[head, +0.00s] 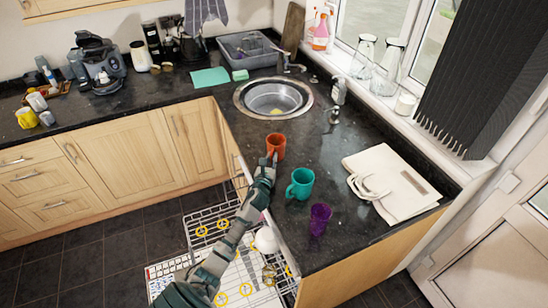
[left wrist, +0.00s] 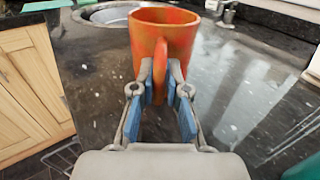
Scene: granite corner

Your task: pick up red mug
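The red mug (head: 276,146), orange-red in colour, stands upright on the dark counter just in front of the sink. My left gripper (head: 268,163) is at its near side. In the left wrist view the mug (left wrist: 165,38) is straight ahead with its handle towards me. Contact with the handle is hard to judge. My right gripper is not in view.
A teal mug (head: 300,184) and a purple cup (head: 320,218) stand nearby to the right. The round sink (head: 273,97) is behind. An open dishwasher rack (head: 212,226) lies below the counter's front edge.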

